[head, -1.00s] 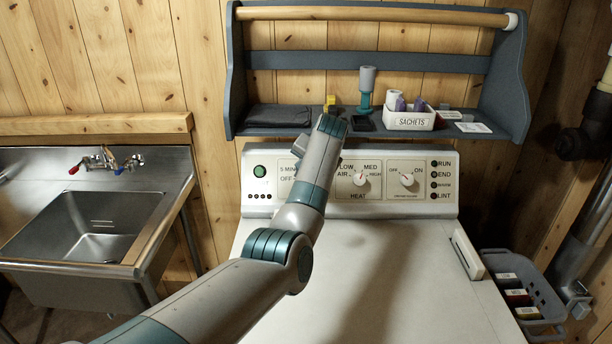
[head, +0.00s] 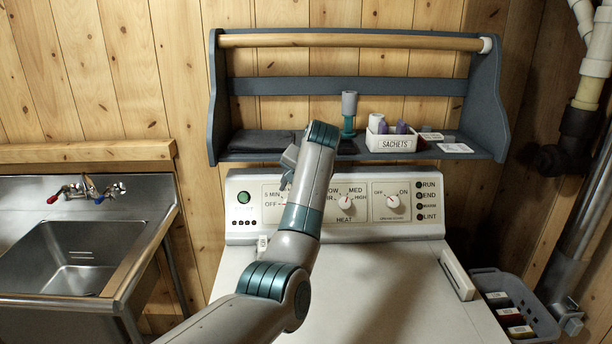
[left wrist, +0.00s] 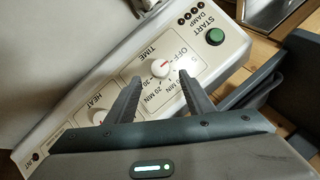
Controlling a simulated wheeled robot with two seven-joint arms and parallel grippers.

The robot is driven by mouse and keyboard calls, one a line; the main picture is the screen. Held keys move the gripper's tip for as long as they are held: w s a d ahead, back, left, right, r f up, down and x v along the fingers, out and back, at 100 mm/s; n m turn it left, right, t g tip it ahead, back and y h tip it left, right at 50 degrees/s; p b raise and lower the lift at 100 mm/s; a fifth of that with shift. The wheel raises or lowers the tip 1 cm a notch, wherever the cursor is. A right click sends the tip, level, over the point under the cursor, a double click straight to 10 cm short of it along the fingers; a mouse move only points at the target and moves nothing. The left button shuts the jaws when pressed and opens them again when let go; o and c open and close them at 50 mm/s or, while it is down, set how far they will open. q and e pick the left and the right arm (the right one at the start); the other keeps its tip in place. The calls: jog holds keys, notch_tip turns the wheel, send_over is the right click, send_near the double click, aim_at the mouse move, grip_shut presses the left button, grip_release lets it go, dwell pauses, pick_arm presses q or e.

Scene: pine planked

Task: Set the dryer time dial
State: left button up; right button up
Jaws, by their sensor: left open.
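The time dial (left wrist: 160,69) is a white knob with a red mark on the dryer's control panel, between the OFF and minute labels in the left wrist view. In the head view my arm hides it. My left gripper (left wrist: 160,79) is open and empty, its two fingers pointing at the panel on either side of the dial. I cannot tell whether they touch it. In the head view the gripper (head: 288,166) shows partly at the panel's upper left. The dryer (head: 390,275) is white. My right gripper is not in view.
The heat dial (head: 345,202) and ON/OFF knob (head: 392,202) are right of my arm; the green start button (head: 244,198) is left. A grey shelf (head: 462,146) with a sachets box (head: 391,142) overhangs the panel. A sink (head: 75,250) stands left and a grey basket (head: 540,318) right.

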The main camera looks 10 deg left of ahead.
pick_arm(q)
jog(key=b+v, duration=0.3)
jog(key=v, duration=0.8)
jog(key=shift+s+d, duration=0.15)
